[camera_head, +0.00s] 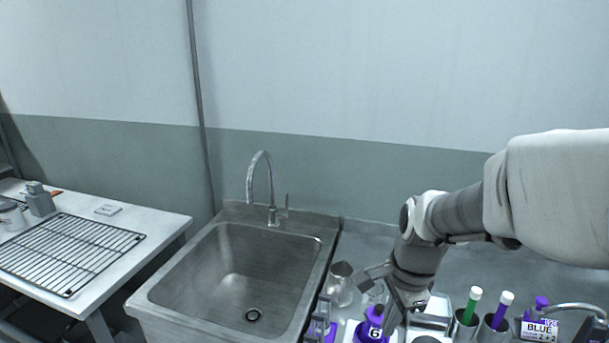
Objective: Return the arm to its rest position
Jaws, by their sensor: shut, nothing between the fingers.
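My arm (459,213) reaches in from the right edge and bends down over the counter beside the sink. My gripper (390,318) points down at the front of the counter, close beside a purple bottle (372,329) labelled 6. It is shut with nothing in it. Whether its fingers touch the bottle cannot be told from this view.
A steel sink (170,290) with a tall faucet (263,187) is left of the arm. A wire rack (70,250) lies on the left table.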

